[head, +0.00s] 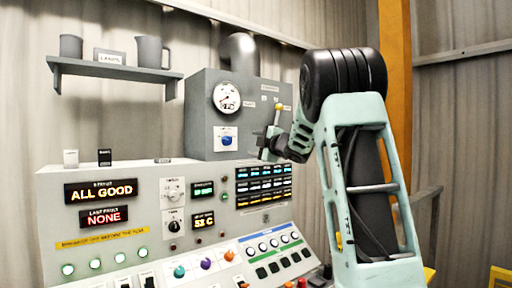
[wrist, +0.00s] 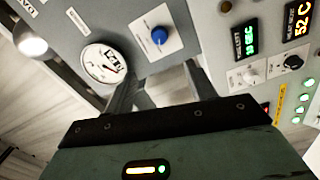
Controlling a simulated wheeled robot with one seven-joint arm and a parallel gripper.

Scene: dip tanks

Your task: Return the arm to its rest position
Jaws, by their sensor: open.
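My arm is raised on the right side of the head view, bent at a black ringed joint, with green links. My gripper (head: 270,143) is at its end, in front of the grey gauge box (head: 203,120) and above the sloped panel. In the wrist view my gripper (wrist: 155,88) shows two grey fingers spread apart with nothing between them. Past the fingers are the blue knob (wrist: 159,36) and the round gauge (wrist: 104,63). In the head view the gripper overlaps the box's right part, so I cannot tell if it touches.
A control panel (head: 150,222) fills the lower middle, with lit displays, knobs and buttons. The status display (head: 101,191) reads ALL GOOD. A shelf (head: 118,70) with a cup and a jug hangs at upper left. An orange post (head: 397,100) stands behind my arm.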

